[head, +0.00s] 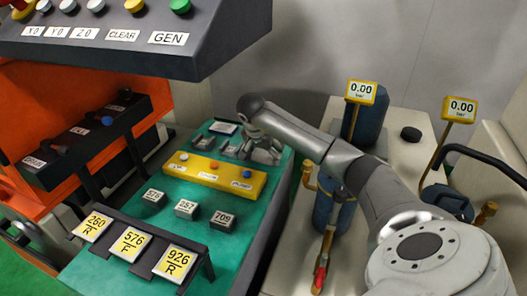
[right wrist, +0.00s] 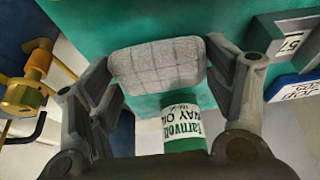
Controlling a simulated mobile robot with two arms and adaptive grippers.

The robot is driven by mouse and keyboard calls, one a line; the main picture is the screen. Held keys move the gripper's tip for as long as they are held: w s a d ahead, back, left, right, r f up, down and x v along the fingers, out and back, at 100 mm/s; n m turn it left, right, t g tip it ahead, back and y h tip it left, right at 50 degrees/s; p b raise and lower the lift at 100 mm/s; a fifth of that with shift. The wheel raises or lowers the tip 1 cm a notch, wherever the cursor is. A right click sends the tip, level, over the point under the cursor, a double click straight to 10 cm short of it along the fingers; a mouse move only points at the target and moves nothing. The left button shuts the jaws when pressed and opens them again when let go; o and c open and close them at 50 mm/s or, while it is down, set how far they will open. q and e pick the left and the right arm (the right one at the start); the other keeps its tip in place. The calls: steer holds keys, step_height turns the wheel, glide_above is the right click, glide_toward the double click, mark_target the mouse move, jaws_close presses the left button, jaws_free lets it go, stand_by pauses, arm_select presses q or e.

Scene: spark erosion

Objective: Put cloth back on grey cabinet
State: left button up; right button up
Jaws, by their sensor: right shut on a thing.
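My right gripper (head: 258,153) is over the far end of the green-topped bench (head: 225,247). In the right wrist view, the gripper (right wrist: 160,72) is shut on a grey cloth (right wrist: 157,66), a folded pad with a faint grid pattern held between the two fingertips. In the head view I cannot make out the cloth at the gripper. A pale grey cabinet (head: 285,275) with gauges stands right of the bench; my right arm covers part of its top. My left gripper is not in view.
A green and white oil tin (right wrist: 183,128) shows below the cloth. A yellow button box (head: 215,176), several small numbered blocks and tilted number plates (head: 130,243) occupy the bench. Two yellow gauges (head: 361,92) (head: 459,109), blue cylinders and a black puck (head: 411,134) are at the cabinet.

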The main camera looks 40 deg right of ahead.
steer(key=shift+f, duration=0.15)
steer(key=o, duration=1)
steer(key=b+v, duration=0.1)
steer(key=v, duration=1.1)
steer(key=shift+r, duration=0.2)
